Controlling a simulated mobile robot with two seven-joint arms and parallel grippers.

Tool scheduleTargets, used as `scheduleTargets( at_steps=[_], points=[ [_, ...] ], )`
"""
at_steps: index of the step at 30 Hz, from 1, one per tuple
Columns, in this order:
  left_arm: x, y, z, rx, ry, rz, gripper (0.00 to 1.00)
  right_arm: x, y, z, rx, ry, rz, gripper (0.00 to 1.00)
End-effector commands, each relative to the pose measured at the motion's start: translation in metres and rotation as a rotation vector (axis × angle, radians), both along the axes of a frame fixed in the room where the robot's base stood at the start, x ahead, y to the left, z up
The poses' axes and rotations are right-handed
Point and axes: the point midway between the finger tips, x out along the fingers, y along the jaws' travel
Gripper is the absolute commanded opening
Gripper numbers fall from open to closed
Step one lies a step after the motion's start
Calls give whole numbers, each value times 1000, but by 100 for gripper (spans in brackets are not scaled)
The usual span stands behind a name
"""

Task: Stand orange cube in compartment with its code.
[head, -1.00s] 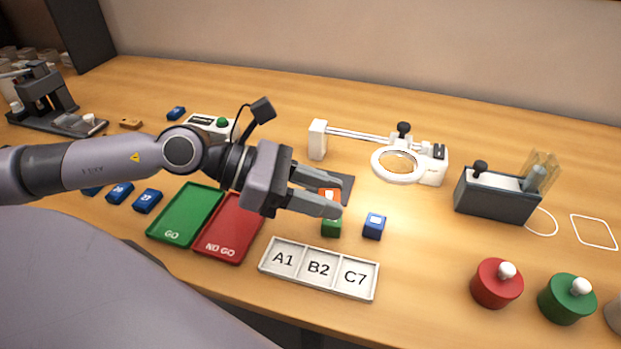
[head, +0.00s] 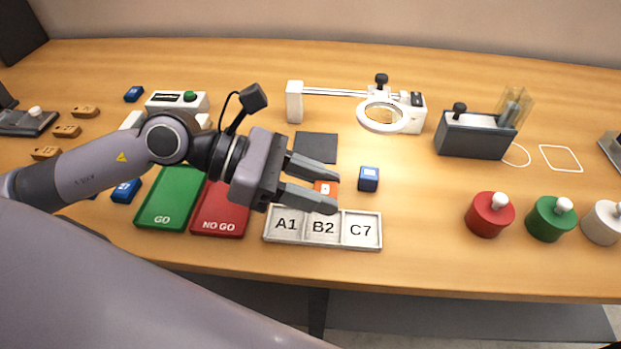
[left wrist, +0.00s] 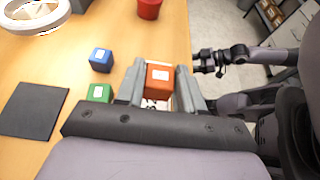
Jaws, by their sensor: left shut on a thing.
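The orange cube (head: 325,187) is between the fingers of my left gripper (head: 323,188). It also shows in the left wrist view (left wrist: 158,78), with a pale label too small to read. The gripper is shut on it and holds it near the back edge of the white tray (head: 375,243), by compartment B2 (head: 323,228). The tray has three compartments, A1 (head: 286,224), B2 and C7 (head: 360,231), with no cube visible in them. Part of my right arm shows in the left wrist view; its gripper (left wrist: 204,62) is small and unclear.
A blue cube (head: 368,179) stands right of the gripper. A green cube (left wrist: 99,93) shows in the left wrist view beside a dark mat (left wrist: 32,110). Green GO (head: 168,200) and red NO GO (head: 217,222) trays lie left. A magnifier (head: 383,115) stands behind.

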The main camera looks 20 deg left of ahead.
Motion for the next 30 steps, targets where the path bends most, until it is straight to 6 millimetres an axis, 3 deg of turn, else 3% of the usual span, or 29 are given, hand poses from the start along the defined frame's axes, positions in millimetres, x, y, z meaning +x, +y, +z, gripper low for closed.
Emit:
scheduleTargets(
  at_steps=[18, 30],
  points=[
    [0, 0, -46, 0, -1, 0, 4, 2, 6, -25, 16, 10, 4, 55],
    [0, 0, -49, 0, -1, 0, 4, 5, 8, -23, 21, 6, 11, 55]
  ],
)
